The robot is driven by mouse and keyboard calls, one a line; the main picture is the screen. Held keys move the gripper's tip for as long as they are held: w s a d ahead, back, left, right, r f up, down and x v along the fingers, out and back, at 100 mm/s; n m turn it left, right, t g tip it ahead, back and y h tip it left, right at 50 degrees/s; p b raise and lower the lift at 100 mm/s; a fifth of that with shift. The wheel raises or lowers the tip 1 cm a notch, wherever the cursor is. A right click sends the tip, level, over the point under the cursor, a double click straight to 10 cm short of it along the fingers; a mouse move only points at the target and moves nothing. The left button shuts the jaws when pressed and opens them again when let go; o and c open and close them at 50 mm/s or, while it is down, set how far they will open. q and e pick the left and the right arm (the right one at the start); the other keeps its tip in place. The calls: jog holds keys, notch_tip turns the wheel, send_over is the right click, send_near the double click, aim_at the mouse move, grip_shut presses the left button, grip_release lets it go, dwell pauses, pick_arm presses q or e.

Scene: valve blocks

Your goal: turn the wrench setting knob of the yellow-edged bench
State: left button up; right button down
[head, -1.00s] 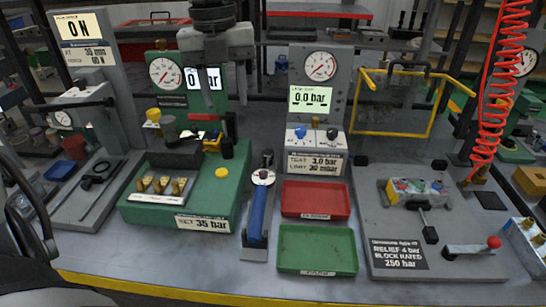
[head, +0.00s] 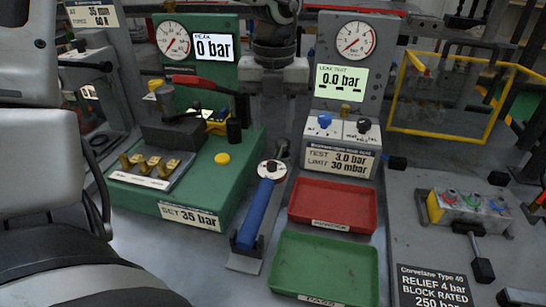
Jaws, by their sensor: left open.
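The wrench with a blue handle (head: 258,214) lies in a narrow grey cradle on the grey bench top, between the green block and the trays. At its far end is a round white dial (head: 271,170) with a red mark and a dark part behind it. I cannot clearly tell which part is the setting knob. My left gripper (head: 268,112) hangs from the top centre, fingers down, open and empty, apart from the wrench and above and behind its far end. My right gripper is not in view. The bench's yellow edge is out of view.
Left of the wrench stands a green block (head: 234,190) with brass fittings, a yellow button and a gauge panel. To the right are a red tray (head: 334,205), a green tray (head: 325,268) and a leak test unit (head: 338,142). A valve block (head: 465,210) stands farther right.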

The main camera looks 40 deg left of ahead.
aim_at(272, 164)
pick_arm(q)
notch_tip(272, 164, down, 9)
jog(key=shift+f, duration=0.15)
grip_shut()
